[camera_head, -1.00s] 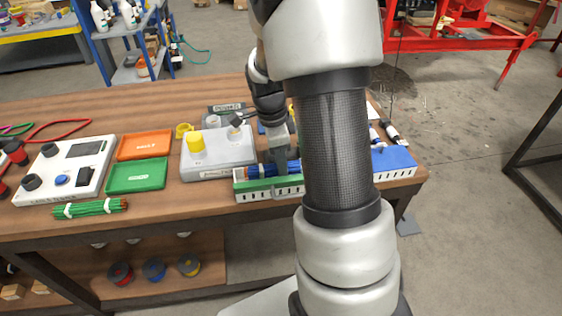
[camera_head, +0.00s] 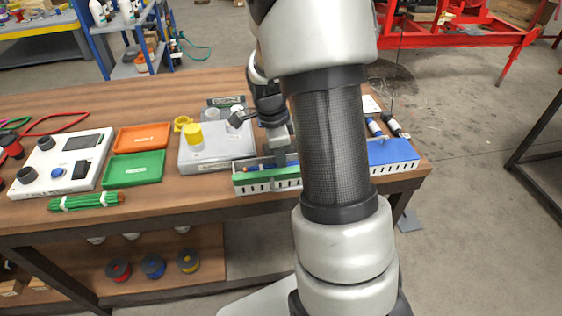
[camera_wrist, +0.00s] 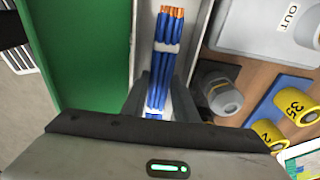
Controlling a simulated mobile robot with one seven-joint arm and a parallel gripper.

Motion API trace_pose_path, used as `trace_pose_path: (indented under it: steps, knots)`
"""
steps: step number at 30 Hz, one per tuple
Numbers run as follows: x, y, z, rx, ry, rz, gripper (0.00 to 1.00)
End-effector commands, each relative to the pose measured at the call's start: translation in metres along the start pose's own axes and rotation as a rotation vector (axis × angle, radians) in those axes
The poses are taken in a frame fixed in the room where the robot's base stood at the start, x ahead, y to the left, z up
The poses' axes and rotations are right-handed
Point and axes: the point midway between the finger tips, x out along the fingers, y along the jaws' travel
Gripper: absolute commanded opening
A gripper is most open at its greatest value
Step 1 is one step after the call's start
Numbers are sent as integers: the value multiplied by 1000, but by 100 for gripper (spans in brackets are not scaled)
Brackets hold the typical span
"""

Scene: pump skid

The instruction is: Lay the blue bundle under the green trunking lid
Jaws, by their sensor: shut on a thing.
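The white slotted trunking (camera_head: 262,187) lies near the front edge of the bench. Its green lid (camera_head: 268,174) runs along its near side and shows as a broad green panel (camera_wrist: 85,50) at the left of the wrist view. My gripper (camera_wrist: 158,105) is shut on the blue bundle (camera_wrist: 162,70), which has copper ends and white ties. In the wrist view the bundle lies lengthwise between the trunking's pale walls, beside the lid and not covered by it. In the head view only a little blue shows behind the lid, below my gripper (camera_head: 279,158).
A grey box with a yellow knob (camera_head: 210,150) stands left of the trunking. A grey cable gland (camera_wrist: 220,90) and yellow numbered markers (camera_wrist: 292,104) lie close to the right in the wrist view. A blue lid (camera_head: 393,152) is at right; a green bundle (camera_head: 87,201) lies at left.

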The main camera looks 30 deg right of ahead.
Motion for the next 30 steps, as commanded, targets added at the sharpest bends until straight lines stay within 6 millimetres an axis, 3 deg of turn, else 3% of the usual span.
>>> trace_pose_path:
  steps: [19,20,23,30]
  knots:
    - [12,0,1,0,0,0,8]
    - [12,0,1,0,0,0,28]
    - [12,0,1,0,0,0,45]
    - [12,0,1,0,0,0,48]
